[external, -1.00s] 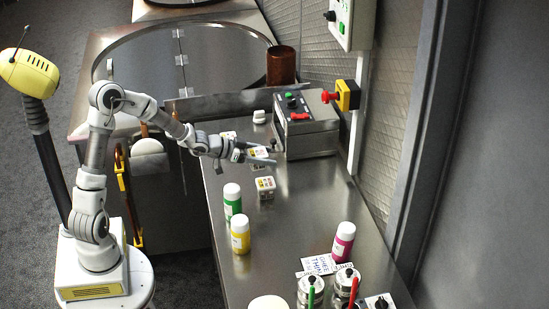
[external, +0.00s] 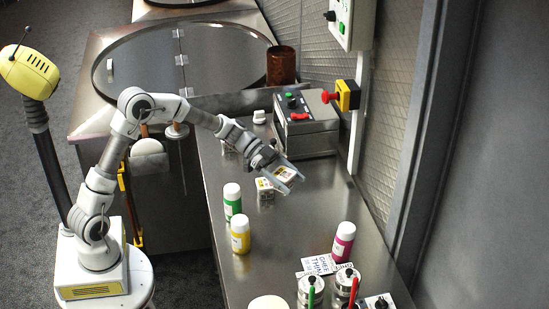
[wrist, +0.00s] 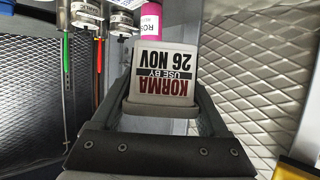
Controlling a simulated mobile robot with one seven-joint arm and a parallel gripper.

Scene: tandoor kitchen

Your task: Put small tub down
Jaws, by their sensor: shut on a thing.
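My gripper (external: 285,176) is shut on a small white tub (external: 285,173) and holds it over the steel counter, right of another small tub (external: 265,189) that stands there. In the wrist view the held small tub (wrist: 165,78) sits between the two fingers. Its label reads KORMA, USE BY 26 NOV, and appears upside down. The tub appears apart from the counter, but its exact height above it is hard to tell.
A green-labelled bottle (external: 232,200) and a yellow one (external: 240,236) stand at the counter's left edge. A pink bottle (external: 343,242) and lidded jars (external: 311,290) are nearer the camera. A control box (external: 306,130) stands behind. The counter's middle (external: 300,220) is clear.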

